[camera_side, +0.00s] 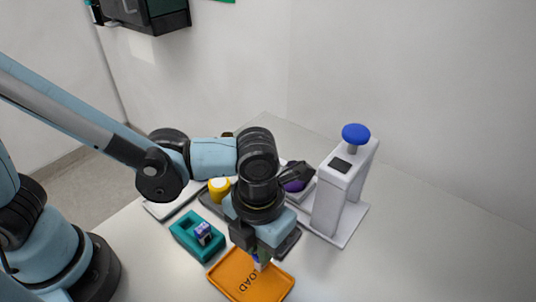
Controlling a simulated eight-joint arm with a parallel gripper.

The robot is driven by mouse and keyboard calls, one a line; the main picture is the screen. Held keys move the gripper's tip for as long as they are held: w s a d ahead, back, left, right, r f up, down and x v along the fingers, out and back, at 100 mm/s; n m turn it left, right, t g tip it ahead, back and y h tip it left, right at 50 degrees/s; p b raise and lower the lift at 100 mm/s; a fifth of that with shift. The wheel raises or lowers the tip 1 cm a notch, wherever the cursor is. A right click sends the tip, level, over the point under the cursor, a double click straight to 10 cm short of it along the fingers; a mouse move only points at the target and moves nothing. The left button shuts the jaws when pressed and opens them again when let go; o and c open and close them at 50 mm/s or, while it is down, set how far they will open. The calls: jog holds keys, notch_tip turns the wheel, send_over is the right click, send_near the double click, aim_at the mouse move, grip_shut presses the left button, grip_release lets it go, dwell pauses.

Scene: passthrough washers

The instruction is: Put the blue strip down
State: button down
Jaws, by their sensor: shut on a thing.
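My gripper (256,259) points down over the orange tray (237,285), near the tray's far edge. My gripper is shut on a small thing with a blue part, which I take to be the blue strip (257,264). Only a little of the strip shows below the fingers, and I cannot tell whether it touches the tray.
A teal holder (184,243) with a small purple-and-white item (203,232) stands left of the tray. A yellow-capped thing (219,188) is behind it. A white device with a blue knob (355,134) stands at right. The table's right front is clear.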

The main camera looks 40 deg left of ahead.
jog(key=shift+f, duration=0.1)
jog(key=c, duration=1.1)
grip_release()
notch_tip(320, 180, up, 12)
jog(key=w+a+f+m+t, duration=0.1)
jog(key=w+a+m+t, duration=0.1)
jog(key=a+m, duration=0.9)
jog(key=w+a+f+m+t, duration=0.1)
jog(key=w+a+m+t, duration=0.2)
jog(key=a+m, duration=0.9)
jog(key=shift+a+f+m+t, duration=0.25)
jog(key=shift+m+t, duration=0.85)
jog(key=shift+m, duration=5.4)
